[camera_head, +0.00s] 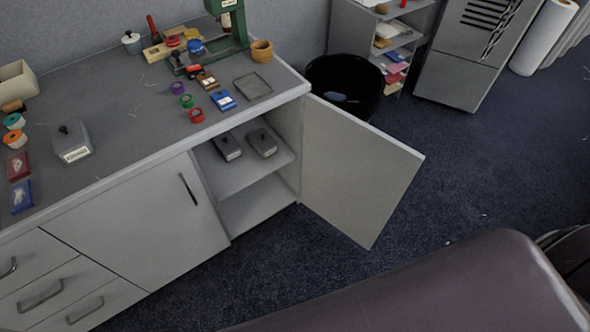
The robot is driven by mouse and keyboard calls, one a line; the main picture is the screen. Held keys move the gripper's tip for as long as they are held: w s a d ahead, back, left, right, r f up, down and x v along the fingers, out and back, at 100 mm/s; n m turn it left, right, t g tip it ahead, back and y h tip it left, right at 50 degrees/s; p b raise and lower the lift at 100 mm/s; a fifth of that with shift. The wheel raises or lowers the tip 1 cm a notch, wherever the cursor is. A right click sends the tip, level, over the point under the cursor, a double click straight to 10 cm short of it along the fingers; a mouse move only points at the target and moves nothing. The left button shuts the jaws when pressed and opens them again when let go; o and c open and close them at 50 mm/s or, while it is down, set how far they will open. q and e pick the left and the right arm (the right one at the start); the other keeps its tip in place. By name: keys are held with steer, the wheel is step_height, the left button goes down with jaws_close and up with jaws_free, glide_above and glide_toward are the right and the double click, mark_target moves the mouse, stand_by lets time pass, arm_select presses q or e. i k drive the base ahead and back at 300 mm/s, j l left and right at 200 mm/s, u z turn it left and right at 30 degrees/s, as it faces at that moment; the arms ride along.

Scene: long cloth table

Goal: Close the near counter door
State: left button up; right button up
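The counter (130,105) is grey and runs from the left to the middle of the view. A light grey counter door (355,172) at its right end stands wide open, hinged at the counter's right edge and swung out to the right. Behind the opening, two grey boxes sit on an inner shelf (245,172). A second counter door (140,225) with a dark handle, left of the opening, is shut. Neither of my grippers shows in the view.
Drawers (60,290) at the lower left are shut. A black bin (345,82) stands behind the open door. A dark padded surface (440,290) fills the lower right. Blue carpet (470,170) right of the door is clear. Small items and a green press (235,25) stand on the counter.

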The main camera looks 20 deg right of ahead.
mark_target(355, 175)
steer(key=l+u, duration=0.3)
steer(key=l, duration=0.15)
steer(key=l+u, duration=0.3)
steer(key=l, duration=0.2)
steer(key=l+u, duration=0.3)
steer(key=l, duration=0.2)
steer(key=k+l+u, duration=0.1)
steer(key=l+u, duration=0.2)
steer(key=l, duration=0.15)
steer(key=k+l+u, duration=0.15)
steer(key=l+u, duration=0.15)
steer(key=k+l, duration=0.15)
steer(key=l, duration=0.25)
steer(key=k+l, duration=0.15)
steer(key=l, duration=0.2)
steer(key=k+l, duration=0.1)
steer(key=l, duration=0.3)
steer(key=k+l, duration=0.15)
steer(key=l, duration=0.2)
steer(key=k+l, duration=0.15)
steer(key=l, duration=0.25)
steer(key=i+l+u, duration=0.4)
steer(key=l+u, duration=0.15)
steer(key=l, duration=0.15)
